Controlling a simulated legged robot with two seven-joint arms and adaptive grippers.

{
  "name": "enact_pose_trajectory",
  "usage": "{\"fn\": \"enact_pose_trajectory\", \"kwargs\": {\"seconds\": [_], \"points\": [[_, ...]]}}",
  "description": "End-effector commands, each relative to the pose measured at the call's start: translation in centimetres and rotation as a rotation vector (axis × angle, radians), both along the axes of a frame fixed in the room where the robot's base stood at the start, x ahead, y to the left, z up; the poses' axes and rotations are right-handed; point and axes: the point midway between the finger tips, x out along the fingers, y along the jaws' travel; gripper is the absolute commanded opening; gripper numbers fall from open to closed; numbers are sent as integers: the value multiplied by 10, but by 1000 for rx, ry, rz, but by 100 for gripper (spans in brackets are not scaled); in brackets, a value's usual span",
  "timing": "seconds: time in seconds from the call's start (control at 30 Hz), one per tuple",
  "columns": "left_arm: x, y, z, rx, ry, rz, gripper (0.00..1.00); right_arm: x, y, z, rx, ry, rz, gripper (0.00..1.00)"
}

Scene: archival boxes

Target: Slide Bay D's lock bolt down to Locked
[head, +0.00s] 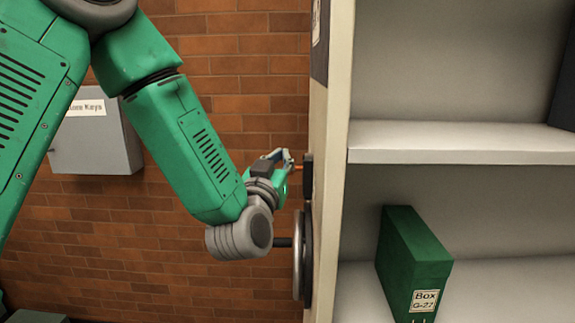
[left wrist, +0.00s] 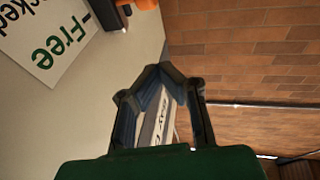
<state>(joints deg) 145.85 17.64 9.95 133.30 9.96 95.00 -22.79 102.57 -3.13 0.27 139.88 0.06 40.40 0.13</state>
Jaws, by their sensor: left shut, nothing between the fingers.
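My left gripper (head: 281,156) is beside the edge of the shelving bay, near a small orange part (head: 291,165) and a dark mount (head: 307,175) on the end panel. In the left wrist view its fingers (left wrist: 160,72) are shut and empty. An orange piece (left wrist: 145,4), likely the lock bolt's handle, shows at the top edge there, beyond and apart from the fingertips. A white sign (left wrist: 48,40) reads "Free" and, partly cut off, "cked". The bolt's full position is cut off. My right gripper is not in view.
A dark handwheel (head: 300,255) sits on the end panel just below my left wrist. A grey box (head: 95,140) is on the brick wall. A green box (head: 415,262) stands on the lower shelf (head: 490,290). A "Bay" label (left wrist: 157,118) shows between the fingers.

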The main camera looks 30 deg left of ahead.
Motion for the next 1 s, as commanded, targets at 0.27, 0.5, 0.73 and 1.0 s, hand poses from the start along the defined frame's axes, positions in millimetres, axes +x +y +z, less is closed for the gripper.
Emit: {"fn": "enact_pose_trajectory", "kwargs": {"seconds": [0.27, 0.5, 0.73, 1.0], "points": [[37, 12, -14, 1, 5, -1, 0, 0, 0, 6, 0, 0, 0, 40], [44, 14, -28, 0, 2, -2, 0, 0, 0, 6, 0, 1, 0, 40], [44, 14, -29, 0, 1, -2, 0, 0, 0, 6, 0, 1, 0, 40], [44, 14, -42, 1, 4, -1, 0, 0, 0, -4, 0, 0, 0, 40]]}}
